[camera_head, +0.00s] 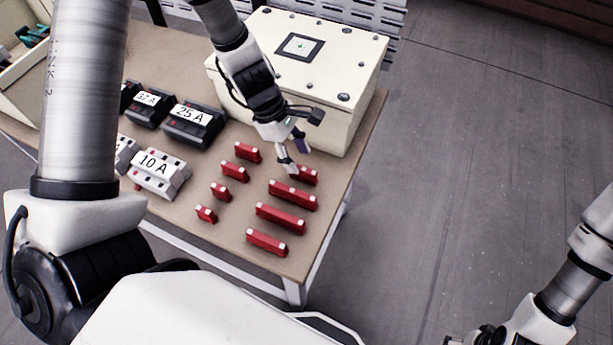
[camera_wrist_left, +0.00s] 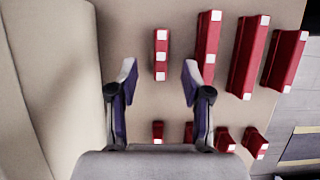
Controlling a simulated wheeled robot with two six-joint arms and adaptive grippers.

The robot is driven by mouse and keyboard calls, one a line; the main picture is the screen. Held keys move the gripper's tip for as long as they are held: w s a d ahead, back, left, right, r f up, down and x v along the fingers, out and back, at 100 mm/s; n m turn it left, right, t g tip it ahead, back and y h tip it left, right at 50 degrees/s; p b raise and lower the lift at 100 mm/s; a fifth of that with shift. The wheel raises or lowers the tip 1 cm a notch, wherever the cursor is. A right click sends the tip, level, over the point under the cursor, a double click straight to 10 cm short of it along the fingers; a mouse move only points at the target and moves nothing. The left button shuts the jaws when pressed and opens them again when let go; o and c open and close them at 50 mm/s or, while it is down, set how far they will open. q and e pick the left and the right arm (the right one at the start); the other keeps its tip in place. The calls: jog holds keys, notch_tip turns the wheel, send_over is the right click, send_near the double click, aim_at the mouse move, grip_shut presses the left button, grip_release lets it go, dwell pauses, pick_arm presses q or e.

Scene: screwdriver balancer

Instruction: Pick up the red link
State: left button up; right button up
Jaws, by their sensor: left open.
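Several red links with pale end caps lie in two rows on the brown table. The red link nearest my left gripper (camera_head: 297,162) is at the far end of the right row (camera_head: 307,177), partly covered by a finger in the head view. In the left wrist view this short link (camera_wrist_left: 161,54) lies in line with the gap between the fingertips (camera_wrist_left: 159,75). The left gripper is open and empty, above the table, fingers on either side of that gap. My right arm's end (camera_head: 478,338) is cut off at the bottom edge; its fingers cannot be made out.
A cream box (camera_head: 290,88) stands close behind the left gripper. Black breakers (camera_head: 193,124) and a white 10 A breaker (camera_head: 160,173) stand left of the links. The table's right edge is near the right row; open floor lies beyond.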

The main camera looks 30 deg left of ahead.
aim_at(302, 168)
pick_arm(q)
jog(key=b+x, duration=0.3)
jog(key=x, duration=0.2)
jog(key=shift+s+a+f, duration=0.15)
jog(key=shift+s+f, duration=0.05)
jog(key=shift+f, duration=0.1)
jog(key=shift+w+f, duration=0.1)
jog(key=shift+f, duration=0.05)
jog(key=shift+w, duration=0.15)
jog(key=c, duration=0.9)
